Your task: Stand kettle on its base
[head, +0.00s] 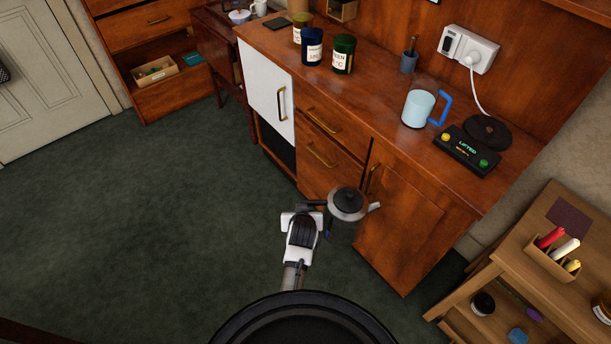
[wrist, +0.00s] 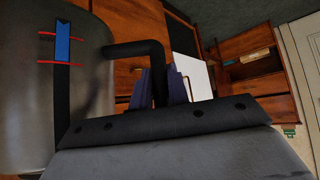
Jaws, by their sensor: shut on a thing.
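The kettle (head: 345,228) is grey metal with a black lid, its spout to the right in the head view. My gripper (head: 316,206) is shut on its black handle and holds the kettle off the floor, in front of the wooden cabinet and below the counter top. In the wrist view the kettle's body (wrist: 85,125) fills the left side, with a blue strip between red lines. The fingers (wrist: 163,88) close around the handle (wrist: 135,48). The base (head: 488,131) is a black disc at the counter's right end, empty, beside a panel (head: 466,150) reading "LIFTED".
A light blue mug (head: 418,108) with a blue handle stands left of the base. A cord runs from the wall socket (head: 470,49) to the base. Jars (head: 343,54) stand farther left on the counter (head: 375,95). A low wooden table (head: 510,240) is at right. The floor at left is clear.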

